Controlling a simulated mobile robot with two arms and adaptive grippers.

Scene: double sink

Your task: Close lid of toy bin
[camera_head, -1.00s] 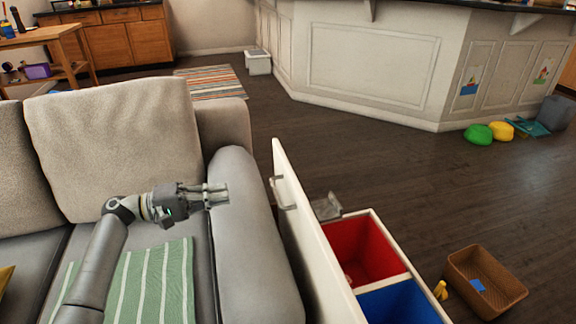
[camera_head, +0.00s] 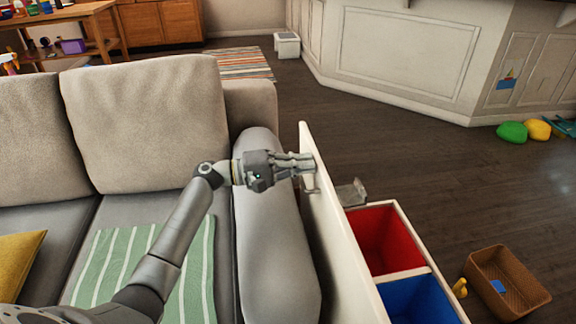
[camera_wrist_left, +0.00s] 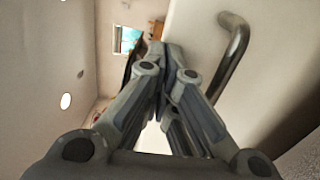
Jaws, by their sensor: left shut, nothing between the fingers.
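The toy bin (camera_head: 400,208) stands on the floor beside the sofa, with a red compartment and a blue compartment showing open. Its white lid (camera_head: 335,235) stands nearly upright on the sofa side. A metal handle (camera_head: 309,186) is on the lid's sofa-facing side. My left gripper (camera_head: 311,164) is shut and empty, with its fingertips at that side of the lid near its far end, just beyond the handle. Contact is hard to tell. In the left wrist view the fingers (camera_wrist_left: 168,58) are together, with the lid (camera_wrist_left: 195,22) and handle (camera_wrist_left: 237,45) to their right. My right gripper is out of view.
The sofa armrest (camera_head: 270,240) lies under my left forearm, close to the lid. A grey metal piece (camera_head: 351,192) sits by the bin's far end. A brown basket (camera_head: 525,292) and a small yellow toy (camera_head: 460,288) are to its right.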

